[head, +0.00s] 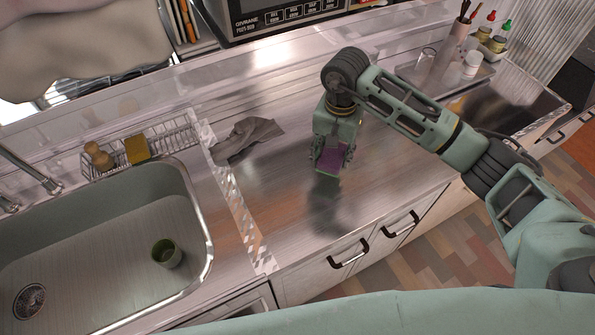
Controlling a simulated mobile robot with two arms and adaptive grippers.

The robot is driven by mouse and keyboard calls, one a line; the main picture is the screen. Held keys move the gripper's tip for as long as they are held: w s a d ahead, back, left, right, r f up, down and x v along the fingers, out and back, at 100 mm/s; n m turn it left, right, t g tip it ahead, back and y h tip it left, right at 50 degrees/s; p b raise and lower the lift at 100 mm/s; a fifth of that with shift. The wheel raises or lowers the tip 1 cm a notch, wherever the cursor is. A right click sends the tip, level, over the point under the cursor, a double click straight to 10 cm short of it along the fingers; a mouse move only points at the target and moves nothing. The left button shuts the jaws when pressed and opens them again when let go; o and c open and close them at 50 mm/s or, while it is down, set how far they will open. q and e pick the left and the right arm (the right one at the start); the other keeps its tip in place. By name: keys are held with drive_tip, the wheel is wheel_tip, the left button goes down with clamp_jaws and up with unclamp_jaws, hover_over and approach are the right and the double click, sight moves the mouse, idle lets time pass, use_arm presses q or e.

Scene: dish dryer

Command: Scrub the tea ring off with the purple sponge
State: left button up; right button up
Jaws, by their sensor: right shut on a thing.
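My right gripper (331,160) is shut on the purple sponge (333,157), over the middle of the steel counter (285,190). The sponge shows between the fingers, above a dark shadow or reflection on the metal. I cannot tell whether the sponge touches the counter. I see no clear tea ring; it may be hidden under the gripper or too faint to make out. My left gripper is not in view.
A crumpled grey cloth (247,138) lies left of the gripper. The sink (90,235) at left holds a green cup (166,253). A wire rack (180,135) holds a yellow sponge (136,149). A tray (488,72) with bottles stands at back right.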

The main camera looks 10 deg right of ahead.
drive_tip(key=shift+r+p, duration=0.45)
drive_tip(key=shift+r, duration=0.8)
